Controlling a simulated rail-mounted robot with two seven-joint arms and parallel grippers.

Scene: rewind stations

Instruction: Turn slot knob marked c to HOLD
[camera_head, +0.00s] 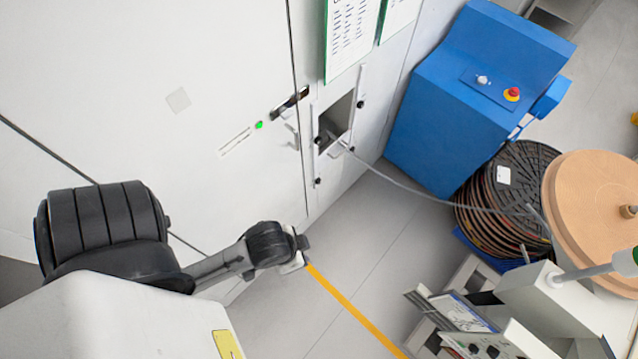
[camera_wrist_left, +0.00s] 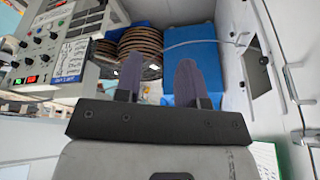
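A light grey control panel (camera_wrist_left: 75,40) with several small black knobs (camera_wrist_left: 53,35) and a printed label sheet stands at the upper left of the left wrist view. The panel also shows at the lower right of the head view, with dark knobs (camera_head: 492,351) at its front, partly cut off. I cannot read the markings, so I cannot tell which knob is c or where it points. My left gripper (camera_wrist_left: 160,80) is open and empty, fingers apart, away from the panel. In the head view it (camera_head: 298,260) is over the floor, left of the panel. My right gripper is not in view.
White cabinets (camera_head: 150,120) with handles line the left. A blue machine (camera_head: 440,130) with a red button, a cable reel (camera_head: 480,200) and a tan spool (camera_head: 590,200) stand at the right. A grey cable runs from a cabinet opening to the reel. Floor between gripper and panel is clear.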

